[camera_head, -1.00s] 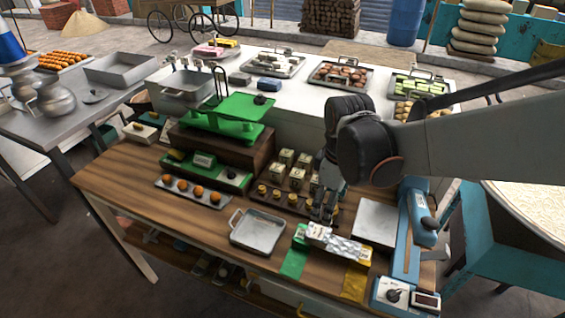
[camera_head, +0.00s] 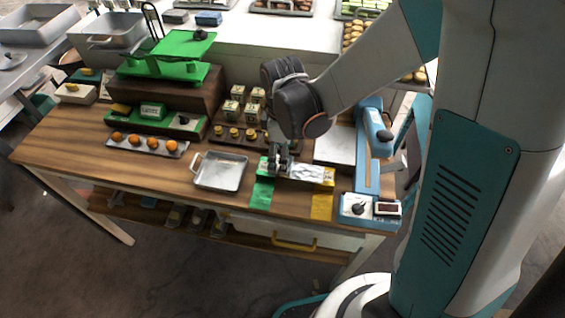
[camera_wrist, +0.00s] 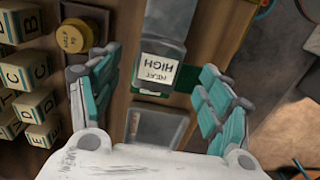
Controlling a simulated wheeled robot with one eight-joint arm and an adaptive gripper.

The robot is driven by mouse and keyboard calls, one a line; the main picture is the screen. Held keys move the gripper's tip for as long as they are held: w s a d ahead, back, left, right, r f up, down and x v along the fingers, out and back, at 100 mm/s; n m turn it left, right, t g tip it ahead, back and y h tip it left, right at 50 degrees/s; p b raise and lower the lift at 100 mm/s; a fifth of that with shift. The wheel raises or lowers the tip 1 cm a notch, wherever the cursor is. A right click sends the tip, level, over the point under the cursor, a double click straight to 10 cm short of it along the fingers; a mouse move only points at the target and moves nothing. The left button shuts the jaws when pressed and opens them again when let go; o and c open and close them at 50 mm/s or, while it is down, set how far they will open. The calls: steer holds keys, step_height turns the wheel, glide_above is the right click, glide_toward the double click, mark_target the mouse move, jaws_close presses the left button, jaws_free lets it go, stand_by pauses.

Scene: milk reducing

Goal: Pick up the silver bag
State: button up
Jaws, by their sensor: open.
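A metal pan (camera_head: 219,183) is left of the bag. Lettered blocks (camera_head: 231,108) and yellow-topped pieces (camera_head: 235,133) stand behind it. A pale square plate (camera_head: 335,147) and a blue device (camera_head: 375,140) are on the right. A green scale (camera_head: 165,68) stands at the back left.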

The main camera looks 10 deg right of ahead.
mark_target(296, 168)
step_height(296, 168, down, 4)
steer(key=shift+d+f+b, duration=0.15)
steer(key=shift+f+b, duration=0.05)
steer(key=shift+b, duration=0.35)
steer(key=c, duration=1.3)
steer(key=shift+o, duration=0.2)
steer(key=shift+r, duration=0.1)
